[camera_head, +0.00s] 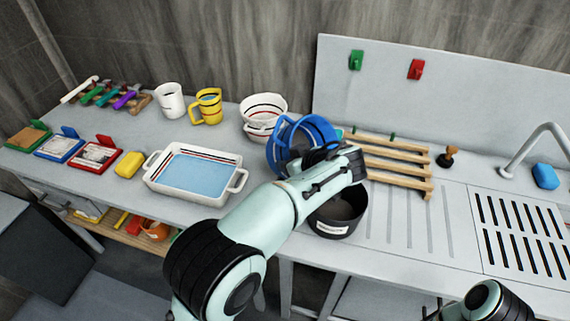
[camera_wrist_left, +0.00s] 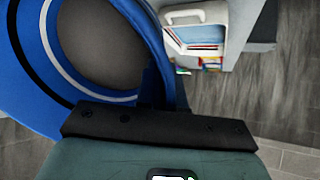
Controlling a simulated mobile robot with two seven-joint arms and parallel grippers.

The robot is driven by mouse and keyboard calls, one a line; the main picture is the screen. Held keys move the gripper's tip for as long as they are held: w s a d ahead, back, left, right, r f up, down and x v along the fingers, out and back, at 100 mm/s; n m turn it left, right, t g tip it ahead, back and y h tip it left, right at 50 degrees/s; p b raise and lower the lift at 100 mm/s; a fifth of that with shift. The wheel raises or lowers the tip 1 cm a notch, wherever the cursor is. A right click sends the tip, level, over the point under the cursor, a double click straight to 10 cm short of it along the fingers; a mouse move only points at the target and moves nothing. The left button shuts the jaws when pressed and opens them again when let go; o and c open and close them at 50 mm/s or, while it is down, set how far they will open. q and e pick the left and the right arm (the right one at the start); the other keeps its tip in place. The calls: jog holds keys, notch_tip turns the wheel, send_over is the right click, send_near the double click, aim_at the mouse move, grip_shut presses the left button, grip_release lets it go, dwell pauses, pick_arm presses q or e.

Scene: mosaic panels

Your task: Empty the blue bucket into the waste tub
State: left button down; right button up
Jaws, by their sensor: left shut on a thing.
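The blue bucket (camera_head: 281,138) is at the back of the counter, left of and behind the dark waste tub (camera_head: 331,225). My left gripper (camera_head: 328,154) is shut on the bucket at its right side. The bucket looks tilted, with its opening partly turned to the head camera. In the left wrist view the bucket (camera_wrist_left: 28,62) fills the left side, with white and black bands and a dull grey-brown inside. Whether it touches the counter is hidden by my arm. The tub stands upright with a white label, partly covered by my forearm. My right gripper is out of view.
A wooden rack (camera_head: 400,168) stands right of the bucket, and stacked white bowls (camera_head: 263,108) stand left of it. A white dish with blue contents (camera_head: 195,174) is at the front left. A sink grate (camera_head: 520,235) and tap (camera_head: 535,145) are at the right.

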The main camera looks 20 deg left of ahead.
pick_arm(q)
jog(key=shift+s+d+r+t+y, duration=0.1)
jog(key=shift+d+r+t+y, duration=0.3)
jog(key=shift+r+y, duration=0.3)
jog(key=shift+s+d+r+t+y+p, duration=0.25)
jog(key=shift+d+r+t+y+p, duration=0.25)
jog(key=shift+y, duration=0.4)
jog(key=shift+d+b, duration=0.2)
jog(key=shift+b, duration=0.1)
jog(key=shift+s+d+r+y, duration=0.15)
jog(key=shift+s+d+y, duration=0.1)
jog(key=shift+s+y, duration=0.05)
jog(key=shift+s+d+r+t+y+b, duration=0.15)
jog(key=shift+d+t+y+b, duration=0.05)
jog(key=shift+d+b, duration=0.25)
jog(key=shift+s+d+r+t+y+b, duration=0.15)
jog(key=shift+d+t+y+b, duration=0.05)
jog(key=shift+d+b, duration=0.2)
jog(key=shift+s+d+f+y+b, duration=0.1)
jog(key=shift+f+y+b, duration=0.15)
jog(key=shift+b, duration=0.25)
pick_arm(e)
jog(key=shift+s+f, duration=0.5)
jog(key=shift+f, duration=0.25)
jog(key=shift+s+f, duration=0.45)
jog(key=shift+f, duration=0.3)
pick_arm(q)
jog(key=shift+r+y, duration=0.1)
jog(key=shift+y, duration=0.15)
